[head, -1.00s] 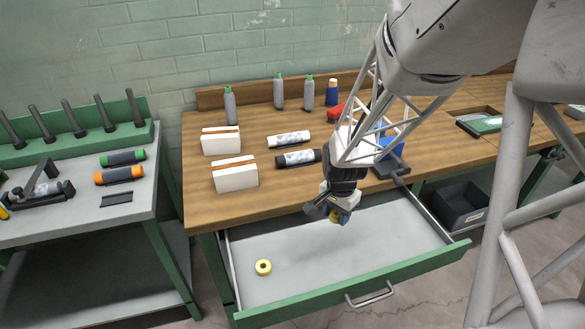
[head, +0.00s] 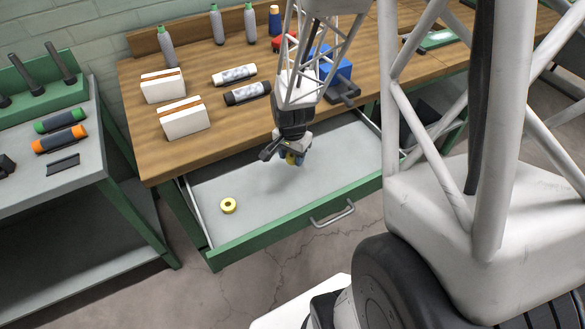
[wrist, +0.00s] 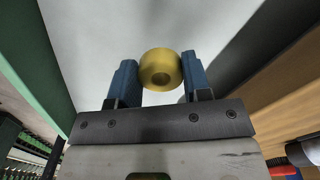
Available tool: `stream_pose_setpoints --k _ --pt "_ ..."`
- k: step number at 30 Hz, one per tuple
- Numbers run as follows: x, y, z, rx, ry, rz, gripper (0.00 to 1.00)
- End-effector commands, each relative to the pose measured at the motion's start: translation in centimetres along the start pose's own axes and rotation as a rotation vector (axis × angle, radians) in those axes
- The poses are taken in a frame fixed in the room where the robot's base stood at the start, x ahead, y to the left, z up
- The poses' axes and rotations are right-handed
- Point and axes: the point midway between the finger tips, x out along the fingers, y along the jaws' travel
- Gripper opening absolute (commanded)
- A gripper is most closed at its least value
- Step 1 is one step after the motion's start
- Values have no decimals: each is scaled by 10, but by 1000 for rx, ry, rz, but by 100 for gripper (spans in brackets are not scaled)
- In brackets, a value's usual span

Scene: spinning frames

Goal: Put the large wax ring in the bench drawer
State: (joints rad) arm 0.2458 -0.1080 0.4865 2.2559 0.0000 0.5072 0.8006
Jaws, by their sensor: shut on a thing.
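A yellow wax ring (wrist: 160,68) is held between the two blue fingers of my gripper (wrist: 160,80) in the wrist view. In the head view my gripper (head: 293,158) hangs over the open bench drawer (head: 262,182), and only a bit of the held ring shows. The drawer's grey floor fills the back of the wrist view, below the ring. A second yellow ring (head: 228,206) lies flat on the drawer floor at the left front, apart from my gripper. I cannot compare the two rings' sizes surely.
The drawer's green front (head: 270,232) has a metal handle (head: 333,213). On the wooden bench stand white boxes (head: 184,118), bottles (head: 217,24) and a blue vise (head: 333,68). A side table (head: 75,165) with green and orange tubes is at the left.

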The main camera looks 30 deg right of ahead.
Motion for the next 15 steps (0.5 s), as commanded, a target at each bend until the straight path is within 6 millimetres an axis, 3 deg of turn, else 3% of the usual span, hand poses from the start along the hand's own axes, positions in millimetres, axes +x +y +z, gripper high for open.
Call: stream_pose_setpoints --k 6,15 --pt "23 0 0 0 0 0 22" --pt "27 0 0 0 0 0 22"
